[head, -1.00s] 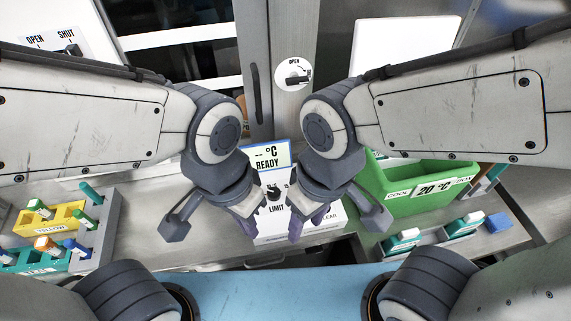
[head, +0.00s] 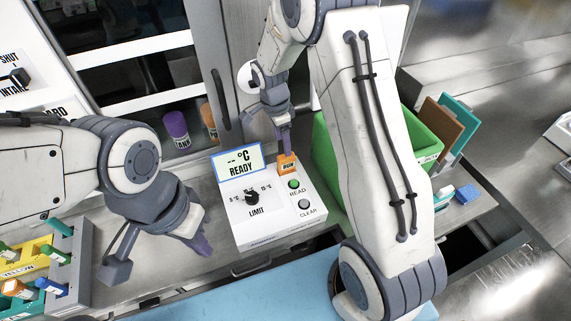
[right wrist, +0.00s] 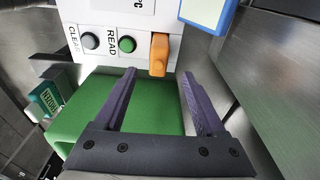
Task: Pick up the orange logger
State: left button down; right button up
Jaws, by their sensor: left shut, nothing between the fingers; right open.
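The orange logger (head: 287,166) sits upright at the back right of the white reader box (head: 262,232), beside the display that says READY. It also shows in the right wrist view (right wrist: 159,55), just beyond the fingertips and between their lines. My right gripper (head: 284,140) is open and empty, close above and behind the logger in the head view. In the right wrist view its purple fingers (right wrist: 158,75) are spread apart, not closed on the logger. My left gripper (head: 203,246) is shut and empty over the counter, left of the reader box.
A green box (head: 325,165) stands right of the reader, partly hidden by my right arm. Purple and orange containers (head: 177,130) stand at the back behind glass. A rack with yellow and teal holders (head: 72,255) is at the left. Counter between rack and reader is bare.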

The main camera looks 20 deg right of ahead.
aim_at(286, 163)
jog(key=f, duration=0.3)
jog(key=d+f+p, duration=0.1)
jog(key=f, duration=0.1)
jog(key=shift+w+f, duration=0.1)
jog(key=shift+f, duration=0.05)
jog(key=f+p, duration=0.2)
jog(key=f, duration=0.2)
jog(key=shift+s, duration=0.2)
jog(key=shift+d+f, duration=0.1)
jog(key=shift+f, duration=0.5)
grip_shut()
